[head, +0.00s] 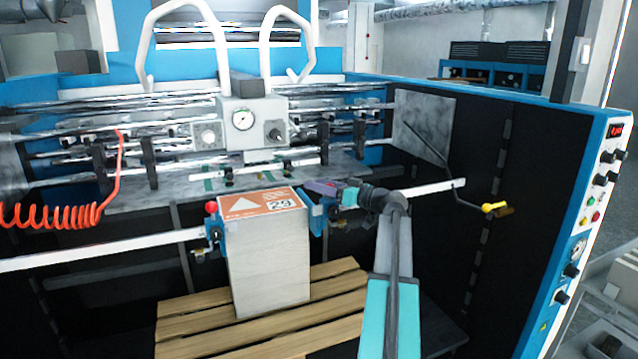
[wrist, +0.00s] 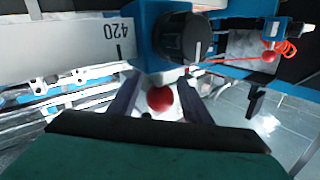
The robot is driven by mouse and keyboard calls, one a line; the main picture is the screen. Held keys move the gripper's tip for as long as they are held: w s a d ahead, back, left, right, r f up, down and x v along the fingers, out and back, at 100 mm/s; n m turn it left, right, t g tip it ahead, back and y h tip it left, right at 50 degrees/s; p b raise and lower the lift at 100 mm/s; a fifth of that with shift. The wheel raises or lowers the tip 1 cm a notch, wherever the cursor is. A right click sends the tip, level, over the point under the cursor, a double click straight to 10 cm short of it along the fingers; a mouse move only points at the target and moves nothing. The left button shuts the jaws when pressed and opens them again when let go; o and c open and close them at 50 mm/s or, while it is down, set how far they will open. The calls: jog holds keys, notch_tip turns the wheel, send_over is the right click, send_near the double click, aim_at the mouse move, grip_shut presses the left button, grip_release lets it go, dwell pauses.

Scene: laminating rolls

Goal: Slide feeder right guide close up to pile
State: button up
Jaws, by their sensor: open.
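The pile (head: 268,262) is a tall white stack with an orange top sheet, standing on a wooden pallet. The right guide (head: 316,218) is a blue block on the white bar, at the right side of the pile; I cannot tell whether it touches. In the wrist view the right guide (wrist: 148,35) shows its black dial and a red knob (wrist: 160,98). My gripper (head: 328,189) reaches over the right guide from the right. In the wrist view my gripper (wrist: 158,100) is open, with its dark fingers on either side of the red knob. I cannot see contact.
The left guide (head: 215,232) with its red knob stands at the pile's left side. The white bar (head: 110,249) crosses the feeder; its scale reads 420 in the wrist view. A gauge box (head: 252,122) hangs behind the pile. A yellow-handled lever (head: 490,208) is at the right.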

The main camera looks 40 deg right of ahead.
jog(key=shift+w, duration=0.25)
grip_shut()
jog(key=shift+d+f+b, duration=0.1)
jog(key=shift+f+b, duration=0.05)
jog(key=shift+b, duration=0.85)
jog(key=shift+s+b, duration=0.1)
jog(key=shift+b, duration=0.5)
jog(key=shift+r, duration=0.2)
grip_release()
jog(key=shift+s, duration=0.1)
